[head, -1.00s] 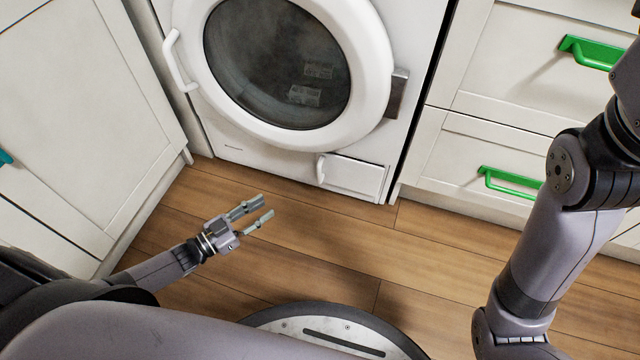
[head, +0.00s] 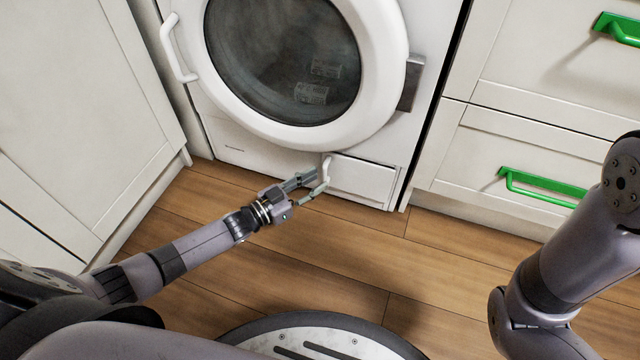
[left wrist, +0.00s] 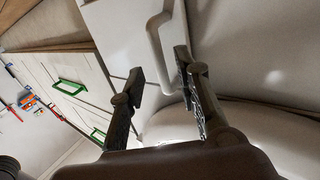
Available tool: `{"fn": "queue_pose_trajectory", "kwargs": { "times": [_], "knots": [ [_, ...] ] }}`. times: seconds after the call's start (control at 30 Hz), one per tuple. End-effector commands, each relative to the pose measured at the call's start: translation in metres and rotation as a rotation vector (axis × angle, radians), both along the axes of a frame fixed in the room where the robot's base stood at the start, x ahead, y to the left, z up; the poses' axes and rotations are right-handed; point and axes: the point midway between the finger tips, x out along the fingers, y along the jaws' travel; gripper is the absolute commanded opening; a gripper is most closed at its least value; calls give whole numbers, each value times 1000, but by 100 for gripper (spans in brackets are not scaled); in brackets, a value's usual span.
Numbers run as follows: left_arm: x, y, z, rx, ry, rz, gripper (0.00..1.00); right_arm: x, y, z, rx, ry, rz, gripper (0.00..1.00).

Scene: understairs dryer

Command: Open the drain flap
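The drain flap (head: 365,182) is a small white panel at the dryer's lower right, and it looks closed flush with the front. Its white upright handle (head: 326,167) is at its left edge. My left gripper (head: 317,184) is at this handle with its fingers apart. In the left wrist view, the handle (left wrist: 157,42) reaches down between the two open fingertips (left wrist: 160,70). The right finger is close to the handle, and I cannot tell whether it touches. A gap shows on the left finger's side. My right gripper is out of view.
The white dryer (head: 240,152) has a round door (head: 385,70) above the flap. White cabinets with green handles (head: 540,186) stand at right, and a white cabinet (head: 85,120) stands at left. Wooden floor (head: 340,245) is clear in front.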

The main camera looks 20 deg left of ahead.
Motion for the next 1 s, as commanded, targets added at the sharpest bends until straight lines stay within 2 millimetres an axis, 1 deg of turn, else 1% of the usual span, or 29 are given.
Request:
{"fn": "queue_pose_trajectory", "kwargs": {
  "times": [0.03, 0.2, 0.53, 0.9, 1.0],
  "knots": [
    [6, -4, -3, 0, -1, 0, 30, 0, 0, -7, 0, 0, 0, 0],
    [17, -12, -1, -1, 1, 0, 30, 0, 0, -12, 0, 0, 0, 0],
    [19, -13, 0, 0, 1, 1, 30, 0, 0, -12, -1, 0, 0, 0],
    [19, -13, 0, 0, 1, 1, 5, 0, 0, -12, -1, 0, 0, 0],
    [19, -13, 0, 0, 1, 1, 0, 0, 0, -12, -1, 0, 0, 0]
  ]
}}
